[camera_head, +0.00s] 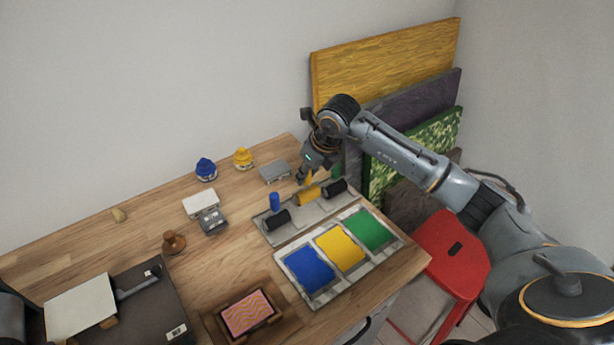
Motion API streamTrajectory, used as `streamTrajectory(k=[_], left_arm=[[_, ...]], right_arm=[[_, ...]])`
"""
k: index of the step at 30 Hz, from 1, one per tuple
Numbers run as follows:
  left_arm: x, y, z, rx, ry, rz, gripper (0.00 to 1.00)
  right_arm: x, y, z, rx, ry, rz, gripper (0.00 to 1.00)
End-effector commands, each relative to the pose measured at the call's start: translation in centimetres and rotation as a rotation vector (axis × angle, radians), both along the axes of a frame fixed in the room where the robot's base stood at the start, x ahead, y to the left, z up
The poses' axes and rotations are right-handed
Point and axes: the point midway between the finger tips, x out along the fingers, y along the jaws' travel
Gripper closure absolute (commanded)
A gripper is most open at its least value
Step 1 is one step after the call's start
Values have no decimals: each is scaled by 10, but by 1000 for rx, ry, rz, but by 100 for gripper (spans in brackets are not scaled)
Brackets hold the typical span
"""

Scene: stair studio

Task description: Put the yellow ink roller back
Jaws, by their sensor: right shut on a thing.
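The yellow ink roller (310,195) is at the grey roller tray (300,219), between two black-barrelled rollers. Its barrel is yellow and its yellow handle points up into my right gripper (305,177). My right gripper is shut on that handle, its fingers partly hidden by the wrist. I cannot tell whether the barrel rests on the tray or hangs just above it. The blue-handled roller (275,203) stands in the tray's left part. The green-handled roller (334,187) is at its right end. My left gripper is not in view.
An ink slab with blue, yellow (340,249) and green fields lies in front of the tray. Blue and yellow ink tubs (243,158) stand behind. A framed pink block (248,312) and a press (110,301) are at front left. A red stool (452,252) stands right.

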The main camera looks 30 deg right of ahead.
Motion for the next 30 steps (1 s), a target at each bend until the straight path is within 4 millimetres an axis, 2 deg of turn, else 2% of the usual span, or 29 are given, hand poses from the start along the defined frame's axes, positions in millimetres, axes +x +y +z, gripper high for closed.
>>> streamTrajectory(k=[1, 5, 23, 24, 27, 30], left_arm=[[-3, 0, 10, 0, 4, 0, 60], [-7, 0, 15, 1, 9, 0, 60], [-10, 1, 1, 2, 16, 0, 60], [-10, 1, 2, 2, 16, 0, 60], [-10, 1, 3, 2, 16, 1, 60], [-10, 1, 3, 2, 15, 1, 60]], right_arm=[[-2, 1, -5, 0, 7, 0, 100], [-2, 0, -19, 0, 4, 0, 100], [-1, 0, -33, 0, 1, 0, 100], [-1, 0, -32, 0, 2, 0, 74], [-2, 0, -32, 0, 2, 0, 55], [-2, 0, -32, 0, 2, 0, 55]])
